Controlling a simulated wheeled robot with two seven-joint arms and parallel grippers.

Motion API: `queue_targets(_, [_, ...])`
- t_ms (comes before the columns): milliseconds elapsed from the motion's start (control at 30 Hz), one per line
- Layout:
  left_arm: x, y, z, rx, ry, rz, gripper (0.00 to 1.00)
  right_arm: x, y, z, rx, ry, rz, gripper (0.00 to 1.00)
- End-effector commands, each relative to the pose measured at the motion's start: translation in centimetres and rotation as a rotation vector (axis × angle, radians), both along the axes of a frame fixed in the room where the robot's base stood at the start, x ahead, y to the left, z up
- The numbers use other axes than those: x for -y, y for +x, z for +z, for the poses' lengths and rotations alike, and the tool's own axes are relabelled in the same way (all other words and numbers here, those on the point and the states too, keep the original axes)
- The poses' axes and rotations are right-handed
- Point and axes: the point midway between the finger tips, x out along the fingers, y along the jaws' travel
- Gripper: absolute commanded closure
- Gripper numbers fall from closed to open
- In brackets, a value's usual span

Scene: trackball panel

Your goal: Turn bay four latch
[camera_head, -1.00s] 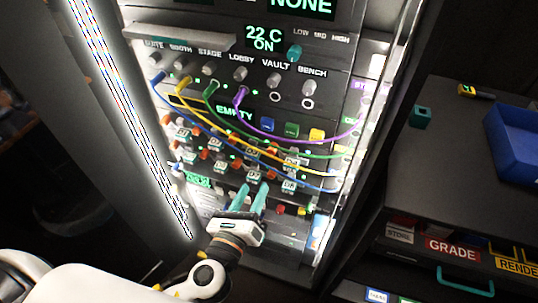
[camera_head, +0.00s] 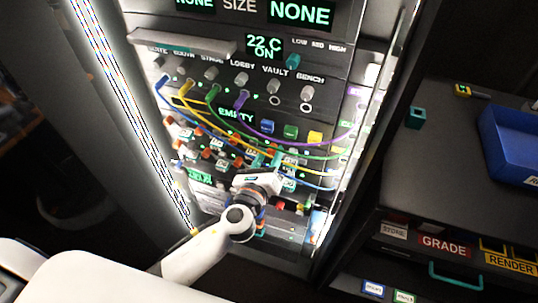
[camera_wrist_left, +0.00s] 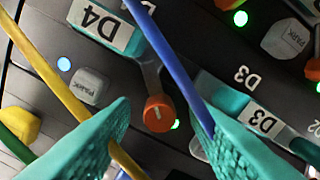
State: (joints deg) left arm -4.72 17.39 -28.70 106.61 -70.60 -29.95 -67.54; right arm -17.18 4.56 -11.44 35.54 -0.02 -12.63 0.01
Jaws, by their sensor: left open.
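In the left wrist view, the bay four drive carries a white D4 label (camera_wrist_left: 100,22) on a teal handle. My left gripper (camera_wrist_left: 166,106) is open and empty. Its teal fingertips frame the orange knob, one on each side; I cannot tell how far in front they are. In the head view my left gripper (camera_head: 258,184) is at the lower rows of the rack, and its body hides the fingertips and the bay there. My right gripper is not in view.
A yellow cable (camera_wrist_left: 60,75) and a blue cable (camera_wrist_left: 165,55) hang across the bays, close to the fingers. The D3 handle (camera_wrist_left: 262,120) is at the right. Grey PARK knobs (camera_wrist_left: 91,85) sit nearby. A blue bin (camera_head: 515,145) stands on the right bench.

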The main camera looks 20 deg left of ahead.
Motion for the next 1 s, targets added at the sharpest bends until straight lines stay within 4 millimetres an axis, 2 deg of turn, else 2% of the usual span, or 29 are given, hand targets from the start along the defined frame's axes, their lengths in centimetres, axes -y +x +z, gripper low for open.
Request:
queue_targets(67, [0.0, 0.0, 0.0, 0.000, 0.000, 0.000, 0.60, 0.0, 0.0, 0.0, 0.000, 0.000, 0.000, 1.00])
queue_targets(300, [0.0, 0.0, 0.0, 0.000, 0.000, 0.000, 0.99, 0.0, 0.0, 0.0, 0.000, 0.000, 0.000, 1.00])
queue_targets(667, [0.0, -0.1, -0.1, -0.001, -0.051, 0.001, 1.00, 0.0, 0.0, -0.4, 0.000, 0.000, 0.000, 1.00])
queue_targets(1000, [0.0, -0.1, -0.2, -0.010, -0.292, 0.001, 1.00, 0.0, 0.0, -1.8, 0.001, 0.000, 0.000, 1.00])
